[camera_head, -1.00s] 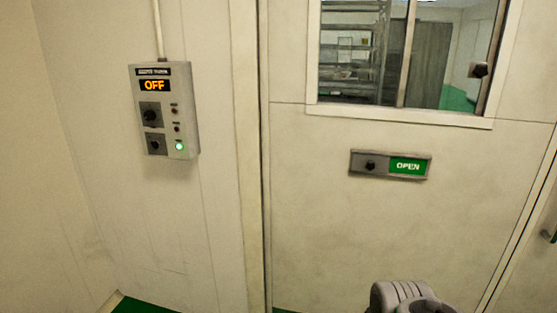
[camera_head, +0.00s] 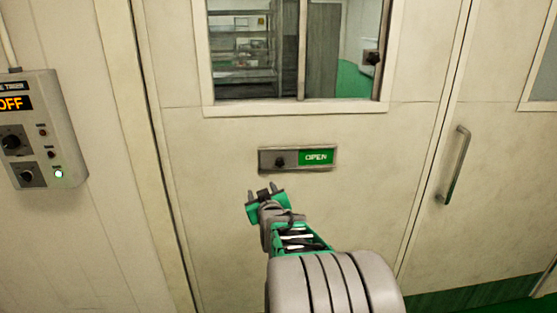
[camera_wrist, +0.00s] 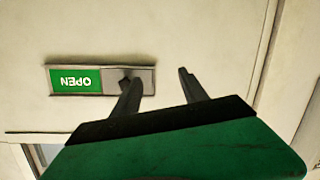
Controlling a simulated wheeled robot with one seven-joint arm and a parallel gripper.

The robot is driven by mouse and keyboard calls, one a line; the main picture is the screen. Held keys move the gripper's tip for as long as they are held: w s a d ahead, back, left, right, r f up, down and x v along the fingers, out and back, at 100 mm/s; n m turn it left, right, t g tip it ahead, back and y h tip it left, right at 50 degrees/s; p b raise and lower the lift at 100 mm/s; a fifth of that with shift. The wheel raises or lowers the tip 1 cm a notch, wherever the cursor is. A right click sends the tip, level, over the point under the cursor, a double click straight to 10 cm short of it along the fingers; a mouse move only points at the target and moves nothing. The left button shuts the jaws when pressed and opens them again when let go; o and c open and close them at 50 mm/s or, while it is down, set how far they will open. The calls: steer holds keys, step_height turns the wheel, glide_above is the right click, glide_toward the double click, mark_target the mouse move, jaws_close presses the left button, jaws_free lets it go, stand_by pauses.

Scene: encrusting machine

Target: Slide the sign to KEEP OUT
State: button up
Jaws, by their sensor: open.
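The sliding sign (camera_head: 297,158) is a grey plate on the door, with a green panel reading OPEN on its right half. Its dark round knob (camera_head: 280,161) is on the grey left half. In the wrist view the sign (camera_wrist: 101,80) appears upside down, with the knob (camera_wrist: 126,81) partly behind one finger. My gripper (camera_head: 264,189) is open and empty, just below and slightly left of the knob. Its fingers (camera_wrist: 157,84) are apart, one overlapping the knob in the wrist view; I cannot tell whether they touch.
A timer box (camera_head: 36,130) with an orange OFF display is on the wall at left. A window (camera_head: 300,50) is above the sign. A door handle (camera_head: 455,165) is to the right. The door face around the sign is clear.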

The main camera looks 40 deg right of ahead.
mark_target(280, 164)
steer(key=w+d+r+h, duration=0.1)
steer(key=d, duration=0.2)
steer(key=w+d+r+p, duration=0.1)
steer(key=d, duration=0.2)
steer(key=w+d+r+t+h+p, duration=0.1)
steer(key=d, duration=0.3)
steer(key=shift+w+d+r+m+h, duration=0.1)
steer(key=shift+w+m+h, duration=0.1)
steer(key=shift+m+h, duration=0.15)
steer(key=shift+w+d, duration=0.3)
steer(key=shift+w, duration=0.2)
steer(key=shift+c, duration=0.3)
jaws_close()
